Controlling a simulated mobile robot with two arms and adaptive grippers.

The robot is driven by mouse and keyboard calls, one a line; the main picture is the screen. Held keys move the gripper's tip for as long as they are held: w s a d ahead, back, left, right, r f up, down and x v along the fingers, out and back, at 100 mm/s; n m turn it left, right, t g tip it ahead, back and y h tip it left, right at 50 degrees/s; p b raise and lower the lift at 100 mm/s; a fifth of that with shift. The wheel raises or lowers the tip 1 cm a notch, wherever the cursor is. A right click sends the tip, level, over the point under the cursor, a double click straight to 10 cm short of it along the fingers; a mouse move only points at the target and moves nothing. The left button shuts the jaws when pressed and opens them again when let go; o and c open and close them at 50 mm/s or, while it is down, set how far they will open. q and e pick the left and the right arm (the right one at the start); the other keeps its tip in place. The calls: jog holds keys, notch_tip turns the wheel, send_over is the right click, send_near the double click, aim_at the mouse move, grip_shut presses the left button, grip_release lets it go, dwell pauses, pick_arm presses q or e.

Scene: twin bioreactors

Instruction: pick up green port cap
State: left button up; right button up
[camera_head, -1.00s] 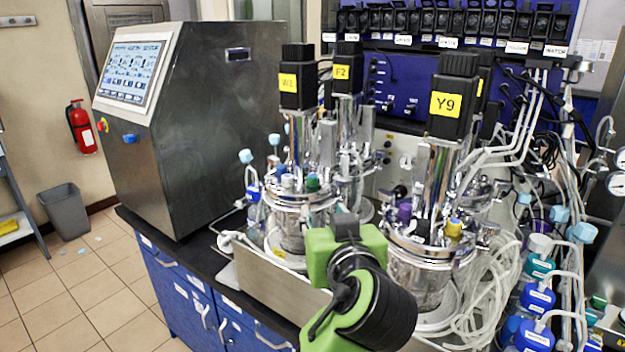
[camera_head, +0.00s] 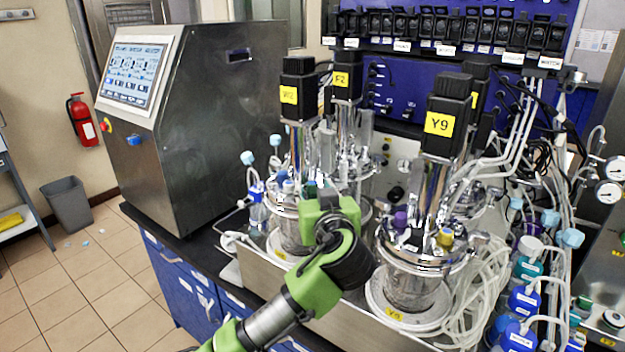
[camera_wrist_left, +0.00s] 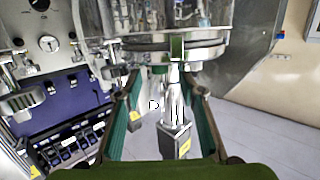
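The green port cap (camera_head: 310,189) sits on the lid of the left front bioreactor in the head view, partly hidden behind my left gripper. A small green piece, likely the same cap (camera_wrist_left: 177,47), shows in the left wrist view, which looks upside down. My left gripper (camera_wrist_left: 163,84) is open there, its two green-padded fingers apart, with the green piece beyond them near the middle. No contact is visible. In the head view my wrist covers the front of this bioreactor, and the fingertips are hidden. My right gripper is not in view.
The bioreactor labelled Y9 (camera_head: 440,123) stands close to the right, with a purple cap (camera_head: 400,220) and a yellow cap (camera_head: 445,238) on its lid. Tall motor columns and tubing crowd around. A grey control cabinet (camera_head: 215,120) stands to the left.

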pick_arm(q)
jog(key=shift+x, duration=1.2)
jog(key=c, duration=0.9)
jog(key=shift+r, duration=0.1)
